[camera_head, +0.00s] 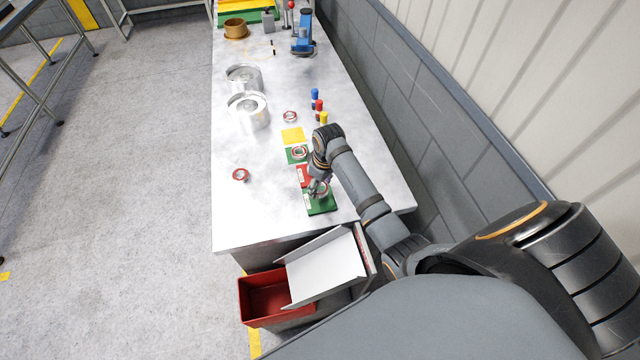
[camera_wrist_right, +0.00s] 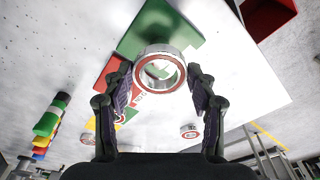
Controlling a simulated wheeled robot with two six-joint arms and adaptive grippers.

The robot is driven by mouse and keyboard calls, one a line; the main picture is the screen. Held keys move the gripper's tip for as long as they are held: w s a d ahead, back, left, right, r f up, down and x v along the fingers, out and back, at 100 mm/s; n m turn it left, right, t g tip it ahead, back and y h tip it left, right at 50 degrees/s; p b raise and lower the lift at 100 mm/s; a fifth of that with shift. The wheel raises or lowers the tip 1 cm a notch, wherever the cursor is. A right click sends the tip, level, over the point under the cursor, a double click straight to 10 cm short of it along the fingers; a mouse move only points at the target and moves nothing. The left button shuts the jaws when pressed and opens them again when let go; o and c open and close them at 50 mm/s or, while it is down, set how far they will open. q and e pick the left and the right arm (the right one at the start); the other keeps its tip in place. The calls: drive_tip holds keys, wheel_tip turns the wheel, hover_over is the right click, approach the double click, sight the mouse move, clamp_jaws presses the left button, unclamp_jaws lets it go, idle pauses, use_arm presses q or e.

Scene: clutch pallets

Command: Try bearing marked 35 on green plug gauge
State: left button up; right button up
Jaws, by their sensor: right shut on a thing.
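My right gripper (camera_head: 318,188) is low over the green pad (camera_head: 320,206) near the table's front end. In the wrist view my right gripper (camera_wrist_right: 161,88) is shut on a steel bearing with a red ring (camera_wrist_right: 160,52), held between its two fingers. I cannot read a number on it. In the wrist view the green plug gauge (camera_wrist_right: 48,122) stands at the left, in a row with red, yellow and blue ones. In the head view my arm seems to hide it. My left gripper is out of view.
Other red-ringed bearings lie on a green pad (camera_head: 290,158), on bare table (camera_head: 241,179) and near the yellow pad (camera_head: 290,121). A red pad (camera_head: 303,170) lies beside the gripper. Two silver cylinders stand farther back. A red bin (camera_head: 246,300) is below the table's front edge.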

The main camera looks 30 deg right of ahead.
idle(1.0)
drive_tip(key=shift+f, duration=0.45)
idle(0.3)
drive_tip(key=o, duration=1.4)
drive_tip(key=o, duration=0.3)
drive_tip(key=shift+s, duration=0.1)
